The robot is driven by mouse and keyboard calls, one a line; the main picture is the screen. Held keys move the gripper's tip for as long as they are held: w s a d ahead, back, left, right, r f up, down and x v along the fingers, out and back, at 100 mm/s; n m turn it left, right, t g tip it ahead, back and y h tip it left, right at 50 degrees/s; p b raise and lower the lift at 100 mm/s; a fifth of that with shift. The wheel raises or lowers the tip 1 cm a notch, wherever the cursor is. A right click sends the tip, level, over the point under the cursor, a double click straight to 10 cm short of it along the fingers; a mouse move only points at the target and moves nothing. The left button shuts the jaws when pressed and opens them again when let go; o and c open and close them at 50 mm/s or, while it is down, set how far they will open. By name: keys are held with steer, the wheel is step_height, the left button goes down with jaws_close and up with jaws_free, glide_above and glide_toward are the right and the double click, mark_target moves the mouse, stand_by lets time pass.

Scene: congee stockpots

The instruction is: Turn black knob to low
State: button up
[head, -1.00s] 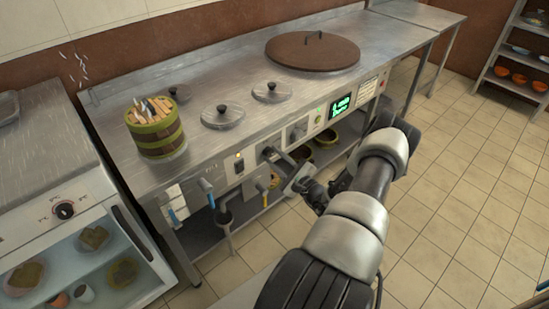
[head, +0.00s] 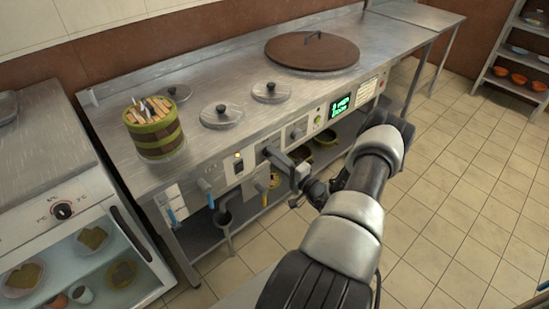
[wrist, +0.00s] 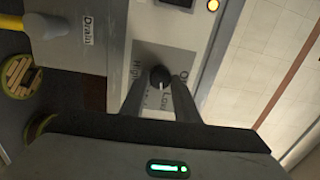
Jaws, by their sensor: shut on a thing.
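The black knob (wrist: 160,77) sits on the counter's front control panel in the wrist view. It is round with a pale pointer line. Lettering on the grey plate around it reads "High", "Low" and a partly covered word starting with "O". My gripper (wrist: 162,88) has its two fingers on either side of the knob and is shut on it. In the head view my gripper (head: 272,153) reaches the panel front, and the knob is hidden behind it.
A lit indicator (wrist: 213,5) and a "Drain" label (wrist: 88,28) are near the knob. Pot lids (head: 222,115) and a wooden bucket (head: 154,135) stand on the counter (head: 200,85).

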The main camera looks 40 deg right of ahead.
steer(key=shift+d+n, duration=0.1)
steer(key=shift+n, duration=1.6)
steer(key=o, duration=1)
steer(key=shift+o, duration=0.2)
steer(key=shift+s, duration=0.15)
steer(key=s+d+p, duration=0.1)
steer(key=s+p, duration=0.1)
steer(key=s, duration=1.5)
steer(key=shift+d+f, duration=0.4)
